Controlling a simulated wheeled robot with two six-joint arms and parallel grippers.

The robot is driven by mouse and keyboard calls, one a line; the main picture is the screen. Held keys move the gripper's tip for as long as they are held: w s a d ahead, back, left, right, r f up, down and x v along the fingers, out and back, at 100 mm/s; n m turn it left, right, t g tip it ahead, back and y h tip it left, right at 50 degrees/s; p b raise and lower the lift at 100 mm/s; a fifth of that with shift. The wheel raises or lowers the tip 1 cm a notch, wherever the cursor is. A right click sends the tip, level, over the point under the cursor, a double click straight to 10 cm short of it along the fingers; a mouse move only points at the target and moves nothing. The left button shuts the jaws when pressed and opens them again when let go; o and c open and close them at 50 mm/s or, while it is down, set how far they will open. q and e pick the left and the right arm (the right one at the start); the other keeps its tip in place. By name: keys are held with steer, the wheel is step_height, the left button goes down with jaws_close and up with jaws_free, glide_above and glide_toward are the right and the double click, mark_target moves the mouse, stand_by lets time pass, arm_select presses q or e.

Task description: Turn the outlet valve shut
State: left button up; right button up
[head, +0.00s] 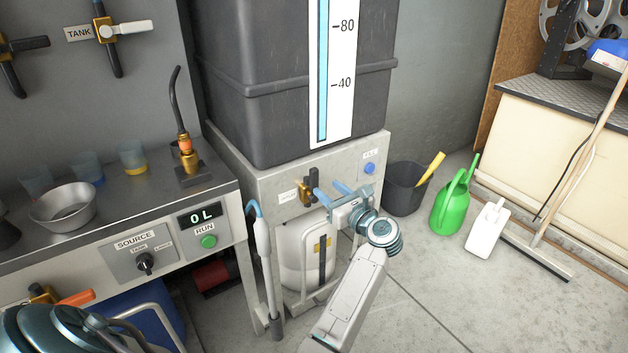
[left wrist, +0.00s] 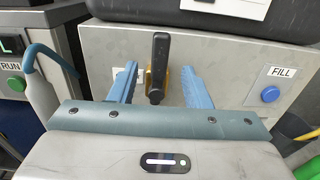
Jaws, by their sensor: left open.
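The outlet valve (head: 304,190) is on the front panel of the metal stand under the dark tank. It has a brass body and a black lever, and the small label beside it is too small to read. In the left wrist view the valve's lever (left wrist: 159,62) stands upright. My left gripper (head: 327,188) is open in front of the panel. In the left wrist view its two blue fingers (left wrist: 158,75) show on either side of the lever, with gaps; the exact depth between fingers and lever is hard to tell. My right gripper is not in view.
A blue FILL button (left wrist: 270,94) is right of the valve. A hose wand (head: 264,250) hangs at the stand's left, beside a bench with a green RUN button (head: 208,241).

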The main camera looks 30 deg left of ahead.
mark_target(316, 179)
arm_select(q)
steer(key=x, duration=0.8)
steer(key=shift+d, duration=0.1)
steer(key=shift+c, duration=0.4)
jaws_close()
